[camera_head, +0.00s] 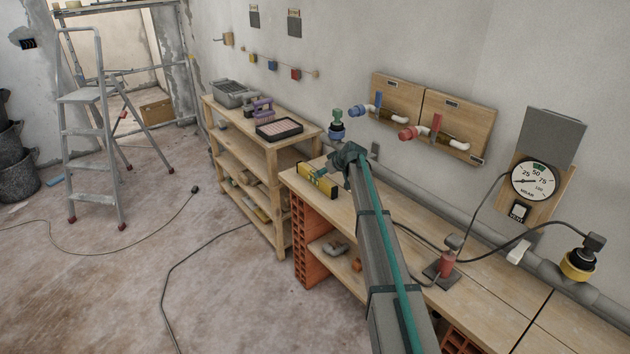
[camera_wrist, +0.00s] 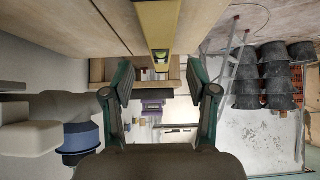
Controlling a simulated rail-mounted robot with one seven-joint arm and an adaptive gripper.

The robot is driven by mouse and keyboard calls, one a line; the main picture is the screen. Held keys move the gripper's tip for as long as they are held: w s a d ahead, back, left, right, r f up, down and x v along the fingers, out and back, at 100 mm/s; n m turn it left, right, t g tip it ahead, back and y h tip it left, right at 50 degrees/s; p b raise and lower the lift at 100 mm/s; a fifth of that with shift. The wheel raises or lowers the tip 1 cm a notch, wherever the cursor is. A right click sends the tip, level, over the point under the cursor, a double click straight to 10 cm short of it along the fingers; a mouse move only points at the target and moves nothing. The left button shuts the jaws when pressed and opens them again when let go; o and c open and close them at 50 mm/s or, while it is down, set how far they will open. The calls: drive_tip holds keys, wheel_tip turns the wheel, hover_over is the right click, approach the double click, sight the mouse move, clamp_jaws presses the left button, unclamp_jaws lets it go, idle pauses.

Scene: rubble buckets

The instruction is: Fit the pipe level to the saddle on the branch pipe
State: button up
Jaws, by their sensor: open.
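The yellow pipe level (camera_head: 318,181) sits on the far left end of the workbench (camera_head: 345,205). In the wrist view the level (camera_wrist: 158,25) shows at the top, with a green vial near its end. My gripper (camera_head: 345,157) is just to the right of and above the level; in the wrist view its two fingers (camera_wrist: 160,85) are apart with nothing gripped between them. I cannot make out the saddle.
Wall boards (camera_head: 458,125) carry blue and red valves. A gauge (camera_head: 533,180), a red-bodied device (camera_head: 447,262) with cables and a yellow-collared fitting (camera_head: 579,264) are at right. A shelf unit (camera_head: 262,150) stands past the bench. A stepladder (camera_head: 95,130) stands at left.

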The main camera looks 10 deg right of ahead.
drive_tip(key=p+x, duration=0.2)
drive_tip(key=x, duration=0.6)
drive_tip(key=shift+f, duration=0.2)
drive_tip(key=shift+s, duration=0.1)
clamp_jaws()
